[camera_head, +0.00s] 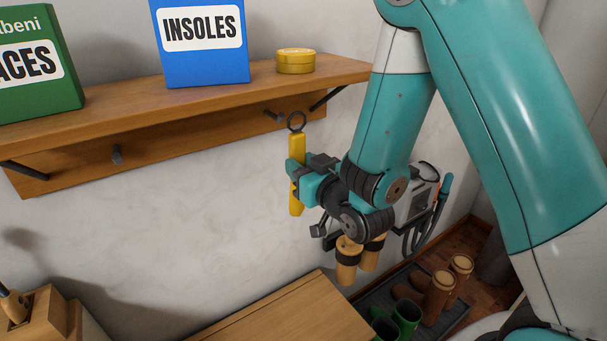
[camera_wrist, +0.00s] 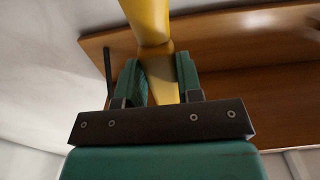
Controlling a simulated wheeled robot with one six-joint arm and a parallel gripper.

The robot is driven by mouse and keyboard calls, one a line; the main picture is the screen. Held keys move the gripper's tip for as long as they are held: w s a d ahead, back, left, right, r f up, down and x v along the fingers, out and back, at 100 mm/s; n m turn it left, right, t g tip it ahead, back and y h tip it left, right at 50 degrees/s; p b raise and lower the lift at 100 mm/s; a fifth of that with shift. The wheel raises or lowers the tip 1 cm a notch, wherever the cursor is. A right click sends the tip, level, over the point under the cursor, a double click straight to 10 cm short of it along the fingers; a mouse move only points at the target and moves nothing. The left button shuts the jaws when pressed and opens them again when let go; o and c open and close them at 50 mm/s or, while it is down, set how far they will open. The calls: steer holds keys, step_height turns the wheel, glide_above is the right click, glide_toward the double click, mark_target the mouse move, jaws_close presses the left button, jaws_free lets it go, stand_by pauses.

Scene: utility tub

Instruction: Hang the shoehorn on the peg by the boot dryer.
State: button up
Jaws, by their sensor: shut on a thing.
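The yellow shoehorn (camera_head: 296,152) is upright, with a dark ring at its top end. My gripper (camera_head: 298,177) is shut on its middle and holds it in the air in front of the wall. In the wrist view the shoehorn (camera_wrist: 148,20) runs up between the two teal fingers of my gripper (camera_wrist: 160,78). A dark peg (camera_head: 274,116) sticks out from the rail under the shelf at its right end. The ring appears just right of this peg, slightly lower; I cannot tell the depth gap. The boot dryer (camera_head: 421,196) with dark hoses is on the wall behind my arm, partly hidden.
A second peg (camera_head: 117,154) is empty at the rail's left. The wooden shelf (camera_head: 200,97) carries a green box (camera_head: 38,65), a blue INSOLES box (camera_head: 202,42) and a yellow tin (camera_head: 295,61). Below are a wooden top (camera_head: 290,315) and boots (camera_head: 440,290). The wall below the rail is clear.

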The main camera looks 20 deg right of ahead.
steer(key=shift+w+a, duration=0.1)
steer(key=shift+w, duration=0.25)
steer(key=w+a+f+p, duration=0.1)
steer(key=w+f, duration=0.1)
steer(key=w, duration=0.6)
steer(key=shift+w+a+f, duration=0.2)
steer(key=shift+a, duration=0.1)
stand_by(0.4)
stand_by(0.6)
steer(key=o, duration=1)
steer(key=shift+s, duration=0.1)
